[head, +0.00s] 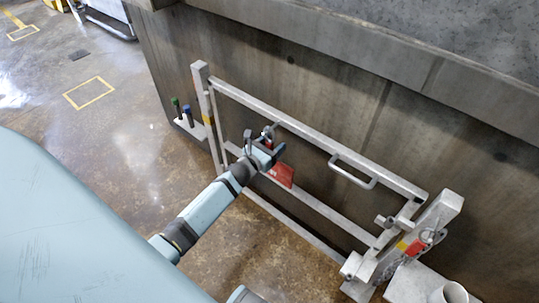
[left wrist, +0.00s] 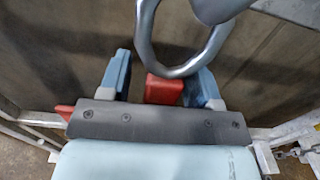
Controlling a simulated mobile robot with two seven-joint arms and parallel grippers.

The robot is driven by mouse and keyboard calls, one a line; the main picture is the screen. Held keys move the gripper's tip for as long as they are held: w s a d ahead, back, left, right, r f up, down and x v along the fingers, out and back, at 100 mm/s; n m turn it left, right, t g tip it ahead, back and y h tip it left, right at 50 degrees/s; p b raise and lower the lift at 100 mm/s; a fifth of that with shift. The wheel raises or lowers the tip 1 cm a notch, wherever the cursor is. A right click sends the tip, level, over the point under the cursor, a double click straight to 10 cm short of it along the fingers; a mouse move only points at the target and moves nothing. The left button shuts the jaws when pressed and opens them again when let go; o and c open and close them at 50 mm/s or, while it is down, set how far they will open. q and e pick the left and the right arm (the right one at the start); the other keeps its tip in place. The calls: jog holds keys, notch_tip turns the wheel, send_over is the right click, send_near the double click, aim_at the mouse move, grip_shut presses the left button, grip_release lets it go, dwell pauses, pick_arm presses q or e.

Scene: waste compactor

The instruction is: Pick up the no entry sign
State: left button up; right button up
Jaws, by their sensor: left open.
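A red panel (head: 281,174), which looks like the no entry sign, shows at the grey metal gate (head: 330,145), just behind and below my left gripper (head: 265,142). Its face is partly hidden by the gripper, so I cannot read any marking. My left gripper is open at the gate's upper rail. In the left wrist view, a red block (left wrist: 163,90) shows between the two blue fingers, with a curved metal hook or ring (left wrist: 181,68) in front of it. A red edge (left wrist: 64,112) shows left of the gripper. I see no finger closed on anything. My right gripper is not in view.
A concrete wall (head: 300,62) stands right behind the gate. A gate handle (head: 353,172) and a latch post with a red part (head: 427,235) are at the right. Green and blue handles (head: 182,112) stand at the left. The floor (head: 130,140) at left is mostly clear.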

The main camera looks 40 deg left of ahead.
pick_arm(q)
jog(key=shift+c, duration=0.4)
grip_shut()
jog(key=shift+r, duration=0.1)
